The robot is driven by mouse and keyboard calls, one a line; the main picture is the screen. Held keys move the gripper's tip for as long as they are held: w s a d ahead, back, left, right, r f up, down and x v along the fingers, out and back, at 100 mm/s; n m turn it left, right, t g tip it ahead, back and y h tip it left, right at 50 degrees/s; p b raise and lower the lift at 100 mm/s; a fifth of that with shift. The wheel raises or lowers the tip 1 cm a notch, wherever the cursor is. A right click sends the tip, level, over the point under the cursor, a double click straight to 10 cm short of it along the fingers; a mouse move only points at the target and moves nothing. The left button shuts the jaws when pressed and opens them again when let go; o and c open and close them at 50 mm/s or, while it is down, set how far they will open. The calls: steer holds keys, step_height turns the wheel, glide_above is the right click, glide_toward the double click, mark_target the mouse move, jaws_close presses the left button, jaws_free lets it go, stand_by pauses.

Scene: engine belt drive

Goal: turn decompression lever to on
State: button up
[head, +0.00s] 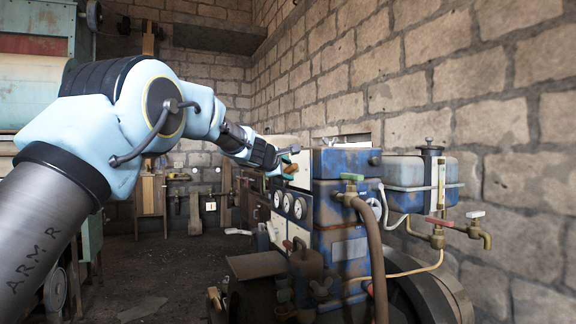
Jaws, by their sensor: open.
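The blue engine (340,190) stands at the centre right against the stone wall. My gripper (286,162) is at its upper left, open, close to the cream panel (302,172). A small orange-brown piece (291,169) shows right at my fingers; I cannot tell whether it is the decompression lever or whether the fingers touch it. A red-tipped handle (290,246) shows lower on the engine's front. No lever is clearly marked as the decompression lever, and its on or off position cannot be read from here.
Several round gauges (288,203) sit on the engine's left face. A brown hose (374,245) hangs down its front. A blue-grey tank (405,172) with brass taps (437,238) is at the right. The dark floor (150,270) at the left is mostly clear.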

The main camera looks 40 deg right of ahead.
steer(key=shift+w+d+f, duration=0.1)
steer(key=shift+w+d, duration=0.05)
steer(key=shift+d, duration=0.2)
jaws_close()
stand_by(0.3)
